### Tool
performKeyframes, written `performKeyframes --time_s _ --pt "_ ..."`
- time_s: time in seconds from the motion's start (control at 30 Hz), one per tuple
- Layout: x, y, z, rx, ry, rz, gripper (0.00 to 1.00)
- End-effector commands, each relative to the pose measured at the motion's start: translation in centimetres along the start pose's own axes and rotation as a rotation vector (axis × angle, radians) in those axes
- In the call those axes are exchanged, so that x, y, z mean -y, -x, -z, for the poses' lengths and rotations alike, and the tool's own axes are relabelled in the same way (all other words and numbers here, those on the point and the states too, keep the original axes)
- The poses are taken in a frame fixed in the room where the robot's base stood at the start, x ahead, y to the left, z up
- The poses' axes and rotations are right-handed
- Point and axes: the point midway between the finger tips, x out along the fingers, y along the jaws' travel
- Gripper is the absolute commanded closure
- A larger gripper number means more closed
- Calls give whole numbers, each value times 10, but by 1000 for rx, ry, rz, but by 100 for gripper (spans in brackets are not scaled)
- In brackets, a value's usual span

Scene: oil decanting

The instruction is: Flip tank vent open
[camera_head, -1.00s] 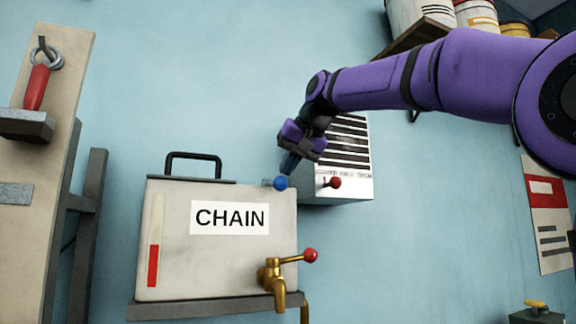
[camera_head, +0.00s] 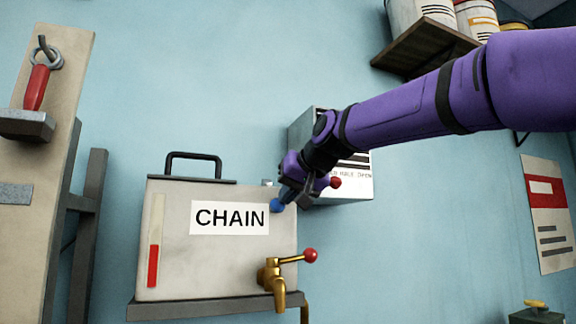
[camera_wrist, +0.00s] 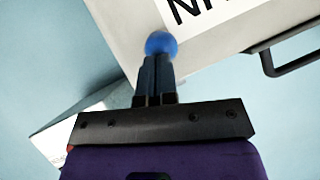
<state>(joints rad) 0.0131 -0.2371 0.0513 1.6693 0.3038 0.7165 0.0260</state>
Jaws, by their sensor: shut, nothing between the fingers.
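The pale tank (camera_head: 165,195) labelled CHAIN has a black top handle (camera_head: 193,155), a red level strip and a brass tap (camera_head: 272,277) with a red knob. The vent's blue knob (camera_head: 277,205) sits in front of the tank's upper right corner, below a small grey fitting (camera_head: 267,182) on the top edge. My gripper (camera_head: 284,197) is shut and empty, its fingertips at the blue knob. In the wrist view the blue knob (camera_wrist: 161,43) lies just beyond the closed fingers (camera_wrist: 155,75); whether they touch is hard to tell. The vent's lever is mostly hidden.
A grey wall box (camera_head: 357,188) with a red knob (camera_head: 335,182) stands behind my gripper. A board with a red-handled tool (camera_head: 37,87) is at the left. A shelf (camera_head: 420,45) holds containers at upper right.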

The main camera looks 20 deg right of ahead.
Motion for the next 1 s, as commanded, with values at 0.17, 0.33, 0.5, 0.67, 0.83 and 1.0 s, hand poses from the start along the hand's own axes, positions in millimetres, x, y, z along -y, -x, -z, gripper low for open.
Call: performKeyframes --time_s 0.17,0.33,0.5,0.67,0.83,1.0 --pt "-3 -6 -4 2 -1 -1 100" --pt "-3 -8 -6 2 -1 -1 100" --pt "-3 -8 -6 1 -1 -1 100" --pt "-3 -8 -6 2 -1 0 100" --pt "-3 -6 -4 1 -1 0 100" --pt "0 6 7 -1 -1 1 100"
